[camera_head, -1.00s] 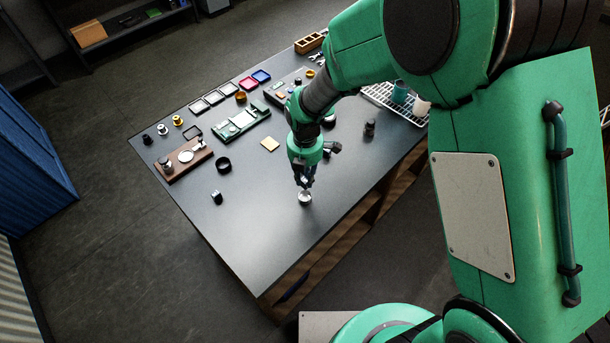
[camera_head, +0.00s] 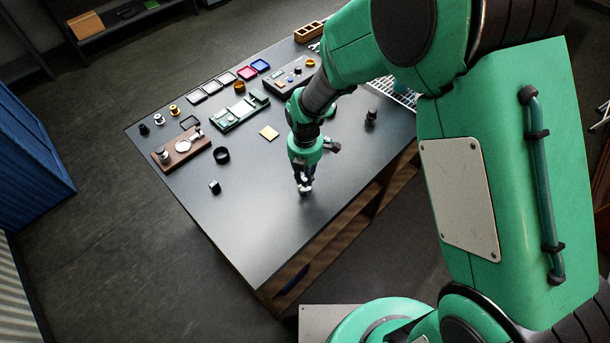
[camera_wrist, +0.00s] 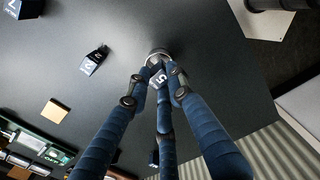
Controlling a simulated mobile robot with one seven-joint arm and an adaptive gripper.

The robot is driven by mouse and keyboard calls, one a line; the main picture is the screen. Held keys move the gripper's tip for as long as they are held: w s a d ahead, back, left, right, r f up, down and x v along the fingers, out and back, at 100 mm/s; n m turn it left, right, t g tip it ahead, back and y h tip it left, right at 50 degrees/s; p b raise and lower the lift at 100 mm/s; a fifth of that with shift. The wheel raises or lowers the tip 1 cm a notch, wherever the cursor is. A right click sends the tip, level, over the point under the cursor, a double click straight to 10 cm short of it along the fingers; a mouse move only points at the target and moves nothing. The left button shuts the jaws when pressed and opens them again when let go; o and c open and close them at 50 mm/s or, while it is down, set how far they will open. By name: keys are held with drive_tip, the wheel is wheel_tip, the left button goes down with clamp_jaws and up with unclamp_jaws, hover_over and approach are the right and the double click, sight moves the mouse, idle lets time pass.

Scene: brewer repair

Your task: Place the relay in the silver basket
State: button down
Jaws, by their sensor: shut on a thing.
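My gripper (camera_head: 304,186) points down at the near part of the dark table, and its fingers are closed around a small dark piece with a white number, seemingly the relay (camera_wrist: 160,79). A round silver rim, seemingly the silver basket (camera_wrist: 157,53), shows just beyond the fingertips in the wrist view. The piece is over or partly within this rim; the fingers hide how deep it sits. In the head view only a small pale patch shows at the fingertips.
A yellow square (camera_head: 269,132) lies behind. A wooden board (camera_head: 180,154), a green board (camera_head: 240,112) and several small trays fill the back.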

sight(305, 178)
drive_tip(key=c, duration=1.5)
unclamp_jaws()
drive_tip(key=shift+r, duration=0.1)
drive_tip(key=shift+r+p, duration=2.05)
drive_tip(key=shift+r, duration=1.4)
